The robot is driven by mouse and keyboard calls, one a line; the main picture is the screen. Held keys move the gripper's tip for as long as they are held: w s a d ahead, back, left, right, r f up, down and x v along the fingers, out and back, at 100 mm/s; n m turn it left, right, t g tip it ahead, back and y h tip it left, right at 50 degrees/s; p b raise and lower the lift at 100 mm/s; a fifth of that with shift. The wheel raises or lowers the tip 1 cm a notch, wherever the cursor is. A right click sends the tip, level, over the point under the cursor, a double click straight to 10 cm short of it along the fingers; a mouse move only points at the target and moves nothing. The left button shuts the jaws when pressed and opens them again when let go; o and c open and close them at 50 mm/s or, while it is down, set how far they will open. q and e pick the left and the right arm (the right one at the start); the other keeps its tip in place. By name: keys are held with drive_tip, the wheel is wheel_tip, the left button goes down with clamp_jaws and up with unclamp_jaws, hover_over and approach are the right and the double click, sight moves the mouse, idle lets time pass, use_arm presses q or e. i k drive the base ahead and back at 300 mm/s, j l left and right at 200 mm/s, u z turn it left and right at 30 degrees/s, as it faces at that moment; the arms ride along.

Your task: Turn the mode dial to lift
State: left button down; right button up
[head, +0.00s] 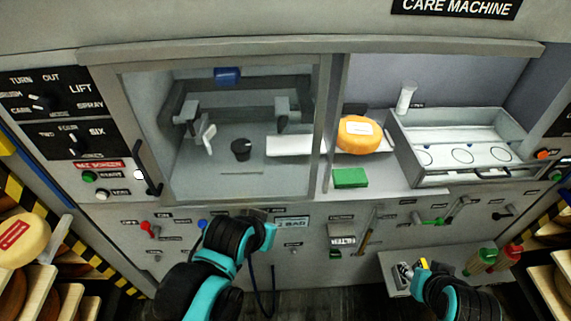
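The mode dial (42,103) is a black knob on the black panel at the upper left of the head view. Labels around it include TURN, OUT, LIFT and SPRAY, with LIFT to its upper right. A small white mark shows at the knob's upper left, away from LIFT; its exact setting is too small to read. My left gripper (262,216) is at the machine's lower front, far to the right of the dial and below it; its fingers are not clear. My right gripper (411,272) is at the lower right by a small grey shelf, far from the dial; its opening is unclear.
A second dial (78,143) with TWO, FOUR and SIX labels sits below. A door handle (147,168) sticks out beside the glazed chamber. An orange cheese wheel (357,136) lies in the machine. A cheese rack (60,297) stands at lower left.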

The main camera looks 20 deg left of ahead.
sight(45, 105)
drive_tip(key=u, duration=2.2)
